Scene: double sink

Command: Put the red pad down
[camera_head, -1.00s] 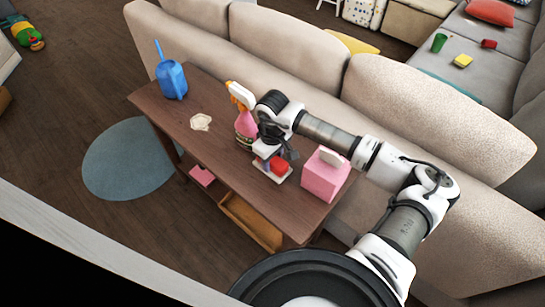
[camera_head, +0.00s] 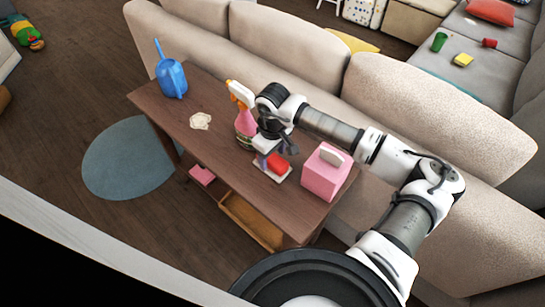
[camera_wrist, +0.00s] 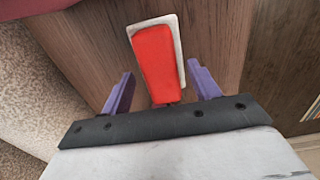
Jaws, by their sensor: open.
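The red pad (camera_head: 277,163) lies on a flat white piece (camera_head: 283,176) on the wooden table. In the wrist view the red pad (camera_wrist: 157,62) sits between the two purple fingers of my gripper (camera_wrist: 161,72), with a visible gap on each side. A white rim (camera_wrist: 178,45) shows behind the pad. In the head view my gripper (camera_head: 265,145) is just above and beside the pad. It is open and empty. Its fingers partly hide the white piece.
A pink spray bottle (camera_head: 246,124) stands close to the left of my gripper and a pink tissue box (camera_head: 325,176) to the right. The sofa (camera_head: 300,80) backs the table.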

